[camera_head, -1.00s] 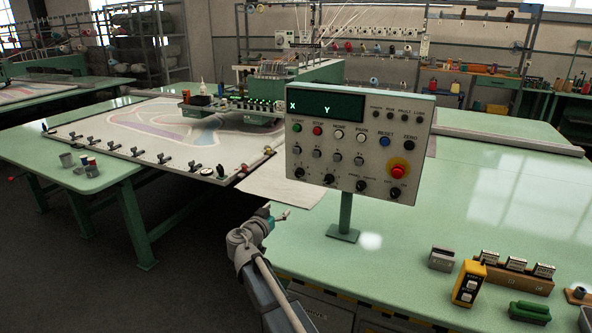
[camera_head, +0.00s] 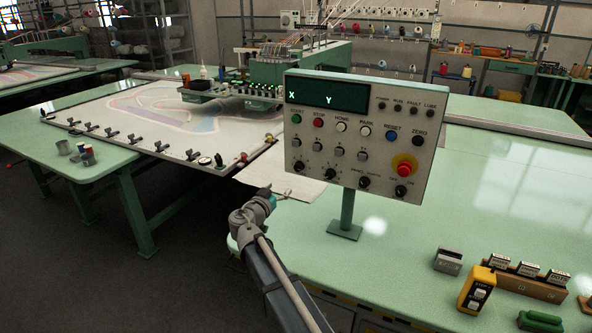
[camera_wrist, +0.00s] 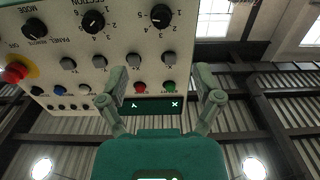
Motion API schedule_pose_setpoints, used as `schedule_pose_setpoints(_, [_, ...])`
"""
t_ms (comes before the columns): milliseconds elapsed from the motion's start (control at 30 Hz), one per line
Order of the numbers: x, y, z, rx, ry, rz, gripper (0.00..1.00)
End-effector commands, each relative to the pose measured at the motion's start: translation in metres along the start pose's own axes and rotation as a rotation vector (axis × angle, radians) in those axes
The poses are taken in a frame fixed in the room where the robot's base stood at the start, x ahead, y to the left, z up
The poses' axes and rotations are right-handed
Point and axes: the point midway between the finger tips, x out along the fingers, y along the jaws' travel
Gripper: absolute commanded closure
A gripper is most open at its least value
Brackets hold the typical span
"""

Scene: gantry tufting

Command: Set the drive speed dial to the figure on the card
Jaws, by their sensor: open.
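The grey control panel (camera_head: 345,140) stands on a green post above the table. Its bottom row holds black knobs. The leftmost knob (camera_head: 298,167) shows in the wrist view as a dial (camera_wrist: 160,15) with figures around it. A second numbered dial (camera_head: 330,173) is beside it, also in the wrist view (camera_wrist: 93,22). I cannot tell for sure which is the drive speed dial. My gripper (camera_head: 278,196) is below and left of the panel, apart from it. In the wrist view my gripper (camera_wrist: 161,98) is open and empty, facing the panel from below. I cannot make out a card.
A red emergency button (camera_head: 404,168) sits at the panel's right. A yellow handset (camera_head: 477,289), a wooden block (camera_head: 530,285) and a green object (camera_head: 541,322) lie on the table (camera_head: 420,240) at right. A pale sheet (camera_head: 290,180) lies behind my gripper. A tufting frame (camera_head: 130,150) is at left.

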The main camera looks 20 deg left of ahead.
Motion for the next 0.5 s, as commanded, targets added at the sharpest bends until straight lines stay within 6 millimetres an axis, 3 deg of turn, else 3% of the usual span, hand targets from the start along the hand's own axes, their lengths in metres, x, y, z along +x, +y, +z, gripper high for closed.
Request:
schedule_pose_setpoints(267, [0.007, -0.003, 0.0, 0.0, 0.0, -0.003, 0.17])
schedule_pose_setpoints(500, [0.034, -0.004, 0.0, 0.0, 0.0, -0.003, 0.17])
